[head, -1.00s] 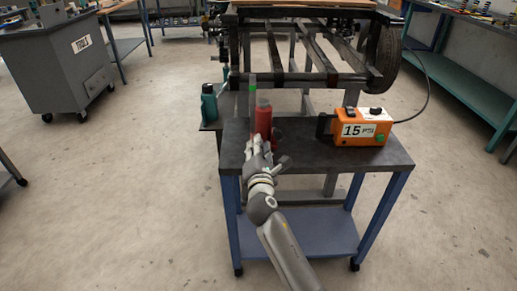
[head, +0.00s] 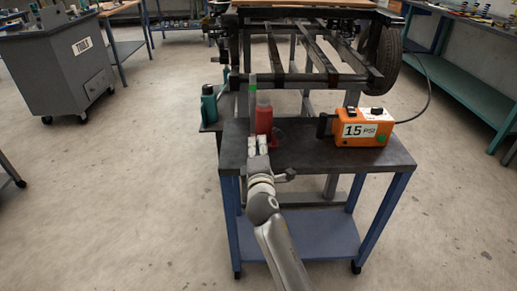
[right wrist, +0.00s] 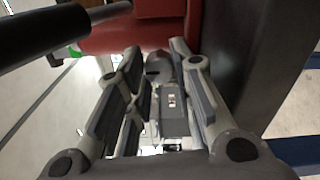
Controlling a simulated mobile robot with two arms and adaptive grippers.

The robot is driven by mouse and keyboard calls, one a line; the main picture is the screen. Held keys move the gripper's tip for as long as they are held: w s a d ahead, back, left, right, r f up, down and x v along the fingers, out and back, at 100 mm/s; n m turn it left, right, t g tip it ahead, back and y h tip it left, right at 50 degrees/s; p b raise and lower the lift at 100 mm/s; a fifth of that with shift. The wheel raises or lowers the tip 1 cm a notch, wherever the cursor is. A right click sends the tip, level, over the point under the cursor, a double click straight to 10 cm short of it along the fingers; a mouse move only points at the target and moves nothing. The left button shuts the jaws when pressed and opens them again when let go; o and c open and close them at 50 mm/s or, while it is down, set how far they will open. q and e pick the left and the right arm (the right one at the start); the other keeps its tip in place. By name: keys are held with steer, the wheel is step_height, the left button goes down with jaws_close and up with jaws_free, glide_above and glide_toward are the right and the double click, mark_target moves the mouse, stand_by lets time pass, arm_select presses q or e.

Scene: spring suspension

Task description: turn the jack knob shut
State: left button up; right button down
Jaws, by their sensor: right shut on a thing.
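The red jack (head: 264,116) stands at the back left of the small dark-topped cart. It also shows as a red body (right wrist: 130,36) in the right wrist view. My right gripper (head: 258,144) is at the near side of the jack, low over the cart top. In the right wrist view, its fingers (right wrist: 163,85) are closed around the grey jack knob (right wrist: 158,66) beside the red body. The knob is mostly hidden by my gripper in the head view. My left gripper is not in view.
An orange 15 PSI box (head: 362,129) stands on the cart top (head: 340,158), right of the jack. A teal bottle (head: 209,104) is at the left. A dark bar (right wrist: 55,35) crosses the upper left of the wrist view. A metal frame (head: 300,80) stands behind.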

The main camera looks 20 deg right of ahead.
stand_by(0.4)
steer(key=c, duration=1.2)
jaws_free()
steer(key=shift+f, duration=0.1)
steer(key=shift+s+f, duration=0.1)
steer(key=shift+s+a+f, duration=0.15)
steer(key=shift+s, duration=0.35)
steer(key=v, duration=0.6)
steer(key=shift+s+r, duration=0.4)
steer(key=shift+r, duration=0.05)
steer(key=shift+a, duration=0.15)
